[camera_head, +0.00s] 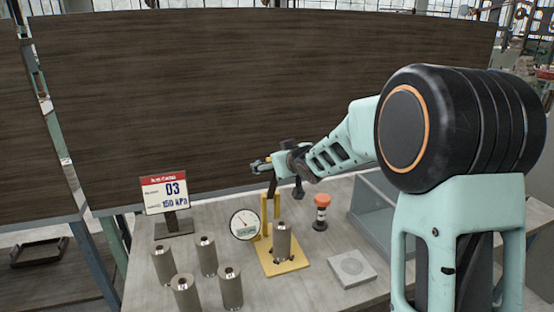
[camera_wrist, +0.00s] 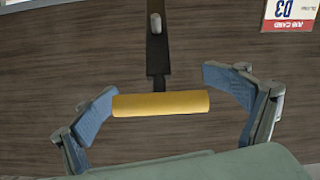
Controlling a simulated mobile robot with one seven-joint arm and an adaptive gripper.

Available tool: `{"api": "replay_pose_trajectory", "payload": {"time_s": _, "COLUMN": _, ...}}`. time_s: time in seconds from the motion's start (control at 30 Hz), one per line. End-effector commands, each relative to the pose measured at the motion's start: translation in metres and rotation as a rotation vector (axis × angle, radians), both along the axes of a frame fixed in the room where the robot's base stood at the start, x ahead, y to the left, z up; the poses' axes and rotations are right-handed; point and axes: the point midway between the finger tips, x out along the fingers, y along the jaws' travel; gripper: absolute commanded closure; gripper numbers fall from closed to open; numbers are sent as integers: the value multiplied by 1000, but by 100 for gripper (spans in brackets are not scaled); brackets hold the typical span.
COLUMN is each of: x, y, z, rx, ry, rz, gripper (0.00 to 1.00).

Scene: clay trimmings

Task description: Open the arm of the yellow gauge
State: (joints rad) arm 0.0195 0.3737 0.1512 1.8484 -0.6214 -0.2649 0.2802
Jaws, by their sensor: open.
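The yellow gauge stands on the table, with a flat yellow base (camera_head: 290,265) and a round white dial (camera_head: 244,224) on its left. A metal cylinder (camera_head: 282,241) stands upright on the base. The gauge's dark arm (camera_head: 272,186) rises behind it to my gripper (camera_head: 262,167). In the wrist view the dark arm (camera_wrist: 157,55) ends in a yellow bar handle (camera_wrist: 160,103). My gripper (camera_wrist: 162,90) is open, with one finger at each end of the bar. The left finger is very close to the bar; I cannot tell whether it touches. The right finger stands apart from it.
Several loose metal cylinders (camera_head: 207,256) stand left of the gauge. An orange-topped black knob (camera_head: 321,212), a grey block (camera_head: 352,268) and a grey bin (camera_head: 375,205) are to the right. A dark panel (camera_head: 250,90) stands behind.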

Motion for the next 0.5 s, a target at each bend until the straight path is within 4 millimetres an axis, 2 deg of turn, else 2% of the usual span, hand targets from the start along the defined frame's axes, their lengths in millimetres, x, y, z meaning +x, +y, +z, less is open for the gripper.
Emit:
{"api": "replay_pose_trajectory", "payload": {"time_s": 0.27, "x": -5, "y": -2, "z": 5, "rx": 0, "ry": -3, "rz": 0, "gripper": 13}}
{"api": "replay_pose_trajectory", "payload": {"time_s": 0.5, "x": -35, "y": -13, "z": 19, "rx": -1, "ry": -4, "rz": -3, "gripper": 13}}
